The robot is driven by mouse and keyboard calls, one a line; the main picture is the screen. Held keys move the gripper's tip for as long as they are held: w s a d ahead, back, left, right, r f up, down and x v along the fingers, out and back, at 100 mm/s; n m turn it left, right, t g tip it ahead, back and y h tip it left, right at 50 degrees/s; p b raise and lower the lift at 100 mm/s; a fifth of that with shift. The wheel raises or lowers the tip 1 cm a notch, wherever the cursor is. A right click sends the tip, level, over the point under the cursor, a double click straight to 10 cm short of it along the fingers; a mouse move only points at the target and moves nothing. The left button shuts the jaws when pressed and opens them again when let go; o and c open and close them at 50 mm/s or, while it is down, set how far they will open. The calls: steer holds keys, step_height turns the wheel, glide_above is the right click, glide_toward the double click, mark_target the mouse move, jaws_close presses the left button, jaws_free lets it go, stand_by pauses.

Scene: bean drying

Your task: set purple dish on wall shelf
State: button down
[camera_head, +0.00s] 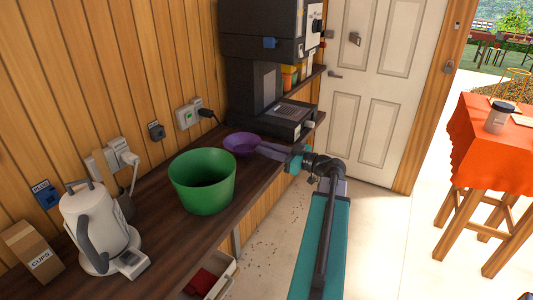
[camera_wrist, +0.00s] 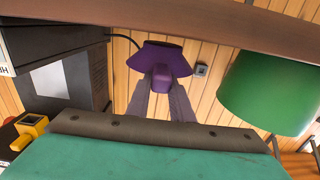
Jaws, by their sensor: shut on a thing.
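The purple dish (camera_head: 241,144) is at the tip of my gripper (camera_head: 264,150), over the back part of the dark wooden counter, between the green tub and the black coffee machine. In the wrist view the purple dish (camera_wrist: 160,58) is held between the two grey fingers of my gripper (camera_wrist: 162,95), which are shut on it. I cannot tell whether the dish touches the counter. A brown shelf board (camera_head: 313,75) shows beside the coffee machine, with orange and yellow containers on it; most of it is hidden behind the machine.
The green tub (camera_head: 203,180) stands on the counter (camera_head: 155,236) left of the dish, also in the wrist view (camera_wrist: 270,92). The coffee machine (camera_head: 265,85) stands behind. A white kettle (camera_head: 98,225) is front left. Wall plugs and cables are nearby.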

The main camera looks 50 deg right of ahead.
steer(key=shift+f+p, duration=0.5)
steer(key=shift+f, duration=0.6)
steer(key=shift+f+b, duration=0.15)
steer(key=shift+b, duration=0.2)
steer(key=c, duration=1.6)
jaws_free()
steer(key=shift+o, duration=0.2)
steer(key=shift+r+p, duration=0.25)
steer(key=shift+p, duration=0.15)
steer(key=b+v, duration=0.4)
steer(key=v, duration=0.8)
steer(key=shift+b, duration=0.4)
steer(key=shift+f, duration=0.2)
